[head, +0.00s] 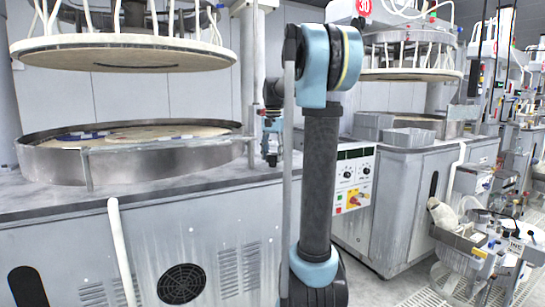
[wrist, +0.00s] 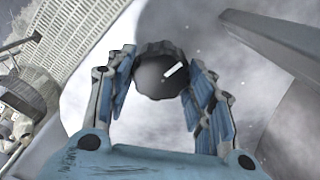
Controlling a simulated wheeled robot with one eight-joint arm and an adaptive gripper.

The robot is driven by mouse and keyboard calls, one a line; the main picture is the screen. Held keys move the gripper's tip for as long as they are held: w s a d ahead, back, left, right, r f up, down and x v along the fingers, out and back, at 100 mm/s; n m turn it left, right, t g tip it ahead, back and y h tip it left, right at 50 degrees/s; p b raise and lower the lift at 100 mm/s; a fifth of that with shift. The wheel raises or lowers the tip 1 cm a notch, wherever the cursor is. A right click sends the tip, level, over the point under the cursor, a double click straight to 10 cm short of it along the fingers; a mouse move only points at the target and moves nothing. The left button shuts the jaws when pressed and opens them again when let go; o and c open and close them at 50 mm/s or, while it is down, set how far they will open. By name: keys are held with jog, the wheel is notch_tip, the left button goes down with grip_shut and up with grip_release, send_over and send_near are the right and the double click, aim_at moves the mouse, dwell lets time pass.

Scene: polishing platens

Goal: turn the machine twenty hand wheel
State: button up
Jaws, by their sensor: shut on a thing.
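The hand wheel (wrist: 160,69) is a dark, round knob with a scalloped rim and a short white mark, seen in the wrist view. My gripper (wrist: 159,76) is shut on it, with one blue-padded finger on each side of the rim. The hand wheel cannot be made out there. The near machine (head: 190,235) is a grey cabinet with a metal-rimmed platen on top. No number is visible on it.
A raised upper plate (head: 125,52) hangs above the round platen rim (head: 60,165). A second machine (head: 400,190), under a red sign reading 30 (head: 363,6), has a control panel (head: 353,180). A cluttered cart (head: 480,245) stands at right. Floor shows between them.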

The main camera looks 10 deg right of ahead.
aim_at(273, 153)
jog(key=shift+w, duration=0.1)
jog(key=o, duration=1.1)
jog(key=shift+c, duration=0.2)
notch_tip(273, 153, up, 12)
